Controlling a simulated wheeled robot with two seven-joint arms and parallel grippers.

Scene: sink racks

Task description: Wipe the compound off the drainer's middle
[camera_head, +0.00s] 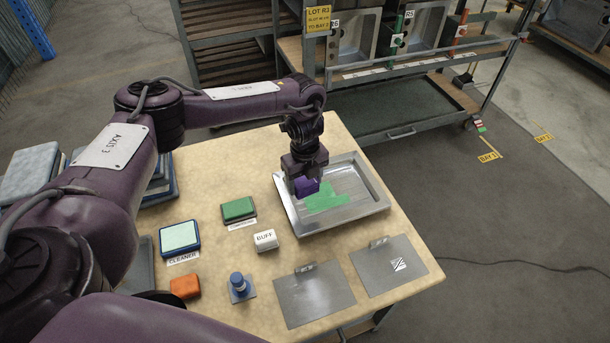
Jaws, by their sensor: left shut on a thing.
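The drainer (346,222) is a shallow metal tray at the right of the wooden table. A green patch of compound (330,201) lies on its middle floor, with an uneven outline. My left gripper (306,181) reaches down over the drainer's left part. It is shut on a purple block (307,187), which sits at the left edge of the green patch. I cannot tell whether the block touches the drainer floor. My fingertips are partly hidden by the gripper body. My right gripper is not in view.
On the table are a green pad (238,209), a white BUFF block (265,240), a CLEANER pad (180,237), an orange block (185,287), a blue knobbed piece (239,287) and two flat metal plates (314,295), (388,264). A rack with sinks (410,60) stands behind.

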